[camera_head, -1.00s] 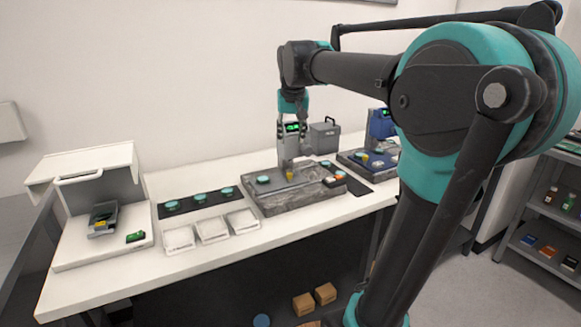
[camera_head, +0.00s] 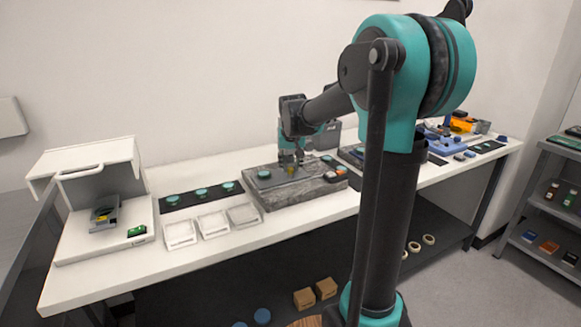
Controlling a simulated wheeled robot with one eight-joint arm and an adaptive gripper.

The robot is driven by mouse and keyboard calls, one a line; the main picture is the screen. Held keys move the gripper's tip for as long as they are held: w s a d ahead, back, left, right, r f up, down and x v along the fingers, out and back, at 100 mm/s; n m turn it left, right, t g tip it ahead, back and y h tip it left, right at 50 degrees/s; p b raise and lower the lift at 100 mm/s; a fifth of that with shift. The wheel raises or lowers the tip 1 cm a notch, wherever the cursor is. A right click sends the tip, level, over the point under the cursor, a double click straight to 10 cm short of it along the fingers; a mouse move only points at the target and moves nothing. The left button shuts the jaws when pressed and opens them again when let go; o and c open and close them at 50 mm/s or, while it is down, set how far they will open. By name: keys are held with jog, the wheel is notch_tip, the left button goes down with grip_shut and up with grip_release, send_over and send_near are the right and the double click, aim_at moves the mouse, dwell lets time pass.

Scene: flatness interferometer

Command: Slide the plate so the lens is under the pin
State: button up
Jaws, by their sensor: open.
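A grey stone base (camera_head: 284,200) stands on the white bench. A grey plate lies on its top, with a round teal-topped lens (camera_head: 264,174) at its left part. A small yellow piece (camera_head: 291,170) shows to the right of the lens; I cannot tell whether it is the pin. The lens and the yellow piece are apart. My gripper (camera_head: 291,159) is open and points down, low over the plate just behind the yellow piece. It hides most of the upright stand. I cannot tell whether its fingers touch the plate.
Teal discs (camera_head: 201,191) lie on a dark mat left of the base, behind white trays (camera_head: 212,224). A white hooded station (camera_head: 90,190) stands at the bench's left end. More instruments (camera_head: 450,135) stand to the right, partly behind my arm.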

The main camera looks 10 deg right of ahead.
jog(key=shift+w+f, duration=0.2)
jog(key=shift+f, duration=0.3)
grip_shut()
